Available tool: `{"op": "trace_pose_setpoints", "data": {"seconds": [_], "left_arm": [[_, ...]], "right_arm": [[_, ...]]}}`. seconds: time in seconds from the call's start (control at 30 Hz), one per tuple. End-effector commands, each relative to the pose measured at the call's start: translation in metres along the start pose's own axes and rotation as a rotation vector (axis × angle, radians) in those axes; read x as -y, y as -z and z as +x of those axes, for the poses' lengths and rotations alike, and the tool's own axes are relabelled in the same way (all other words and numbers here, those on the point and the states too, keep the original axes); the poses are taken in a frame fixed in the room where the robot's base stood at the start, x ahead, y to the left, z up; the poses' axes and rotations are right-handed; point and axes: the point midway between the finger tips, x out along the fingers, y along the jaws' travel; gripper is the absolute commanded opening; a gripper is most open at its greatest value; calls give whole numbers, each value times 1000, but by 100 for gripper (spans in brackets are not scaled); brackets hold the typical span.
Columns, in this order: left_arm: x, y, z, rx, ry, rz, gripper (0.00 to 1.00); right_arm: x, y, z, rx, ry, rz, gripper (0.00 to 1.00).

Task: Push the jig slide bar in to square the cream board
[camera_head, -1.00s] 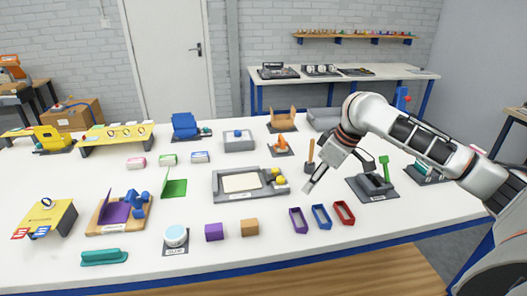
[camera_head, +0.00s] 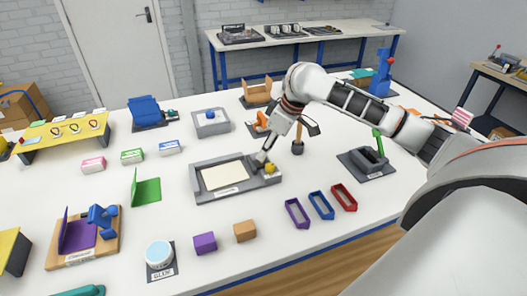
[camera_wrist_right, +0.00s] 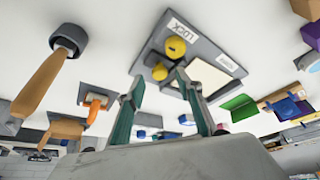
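The cream board (camera_head: 225,176) lies flat in the grey jig (camera_head: 232,192) in the middle of the table. It also shows in the wrist view (camera_wrist_right: 208,77). The jig's right end carries two yellow knobs (camera_wrist_right: 177,46), close together, beside a plate marked LOCK. In the head view one yellow knob (camera_head: 270,168) shows clearly. The slide bar is hard to tell from the grey jig around it. My right gripper (camera_head: 262,160) is over the jig's right end, its fingers apart and empty in the wrist view (camera_wrist_right: 156,90). I cannot tell whether it touches. My left gripper is not in view.
Purple, blue and red frames (camera_head: 320,206) lie front right. A purple block (camera_head: 204,243) and a brown block (camera_head: 245,231) stand in front, with clear table between.

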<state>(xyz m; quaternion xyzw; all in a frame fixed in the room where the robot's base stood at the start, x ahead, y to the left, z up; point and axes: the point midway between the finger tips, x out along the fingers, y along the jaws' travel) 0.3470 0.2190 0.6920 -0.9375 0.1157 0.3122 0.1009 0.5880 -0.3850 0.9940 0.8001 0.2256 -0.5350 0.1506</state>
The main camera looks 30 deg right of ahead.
Motion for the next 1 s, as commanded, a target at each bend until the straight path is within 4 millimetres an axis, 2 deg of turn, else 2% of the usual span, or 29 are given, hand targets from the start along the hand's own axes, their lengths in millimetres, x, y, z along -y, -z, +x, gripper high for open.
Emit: {"op": "trace_pose_setpoints", "data": {"seconds": [0.03, 0.2, 0.5, 0.53, 0.67, 0.87, 1.0], "left_arm": [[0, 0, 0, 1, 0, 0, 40], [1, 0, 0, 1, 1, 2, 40], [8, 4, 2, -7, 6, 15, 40], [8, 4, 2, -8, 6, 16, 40], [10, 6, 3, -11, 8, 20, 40], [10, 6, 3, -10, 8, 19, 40], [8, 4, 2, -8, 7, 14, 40]], "right_arm": [[1, 0, 8, 1, 3, 2, 36], [0, 0, 21, -1, 2, 1, 36], [0, 0, 24, -1, -1, 1, 36], [0, 0, 24, -1, 0, 1, 33], [0, 0, 24, -1, 0, 1, 0], [1, 2, 24, -1, 0, 0, 0], [14, 14, 29, -3, 2, -2, 0]]}}
